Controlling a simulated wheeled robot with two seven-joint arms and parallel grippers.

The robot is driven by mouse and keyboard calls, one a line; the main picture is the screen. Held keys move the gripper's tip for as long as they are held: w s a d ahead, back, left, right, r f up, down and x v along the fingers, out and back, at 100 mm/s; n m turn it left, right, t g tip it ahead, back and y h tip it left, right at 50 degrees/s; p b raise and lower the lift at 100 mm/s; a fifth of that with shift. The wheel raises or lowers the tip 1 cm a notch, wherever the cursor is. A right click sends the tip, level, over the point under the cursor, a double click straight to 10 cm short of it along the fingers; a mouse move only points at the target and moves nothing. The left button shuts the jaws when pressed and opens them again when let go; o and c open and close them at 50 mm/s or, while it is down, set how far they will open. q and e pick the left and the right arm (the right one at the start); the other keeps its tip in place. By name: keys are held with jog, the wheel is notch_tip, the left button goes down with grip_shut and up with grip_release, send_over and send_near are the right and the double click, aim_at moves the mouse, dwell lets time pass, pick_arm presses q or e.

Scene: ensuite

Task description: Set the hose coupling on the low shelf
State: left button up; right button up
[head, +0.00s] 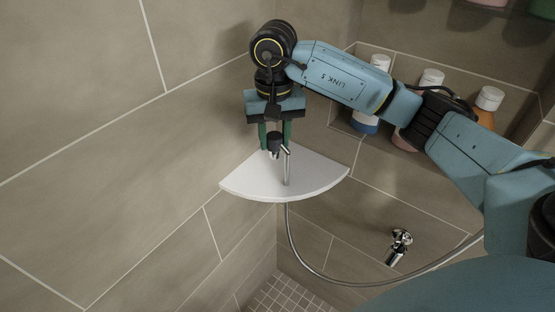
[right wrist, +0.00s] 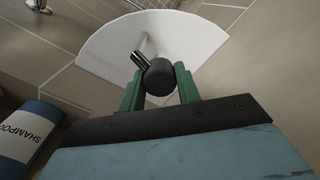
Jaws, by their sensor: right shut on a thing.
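The hose coupling shows a round black part (head: 275,141) and a short chrome stub; in the right wrist view its black end (right wrist: 160,77) sits between the fingers. My right gripper (head: 275,140) is shut on it, fingers pointing down, over the white quarter-round corner shelf (head: 313,180). The shelf also shows in the right wrist view (right wrist: 192,40), behind the coupling. A thin chrome length (head: 286,168) runs down from the coupling to the shelf's top in the picture. Whether it touches the shelf I cannot tell. My left gripper is not in view.
A grey hose (head: 305,264) hangs below the shelf and curves right, beneath a chrome wall fitting (head: 398,243). Several bottles stand in a wall niche behind my right arm; a blue shampoo bottle (right wrist: 22,135) shows in the right wrist view. Tiled walls meet behind the shelf.

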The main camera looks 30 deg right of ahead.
aim_at(274, 158)
notch_tip(274, 158, down, 3)
jog(key=shift+f, duration=0.1)
notch_tip(274, 158, down, 3)
jog(key=shift+f, duration=0.1)
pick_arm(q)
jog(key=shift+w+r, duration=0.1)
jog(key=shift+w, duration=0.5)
pick_arm(e)
jog(key=shift+f, duration=0.1)
jog(key=shift+f, duration=0.1)
jog(key=shift+f, duration=0.15)
jog(key=o, duration=1)
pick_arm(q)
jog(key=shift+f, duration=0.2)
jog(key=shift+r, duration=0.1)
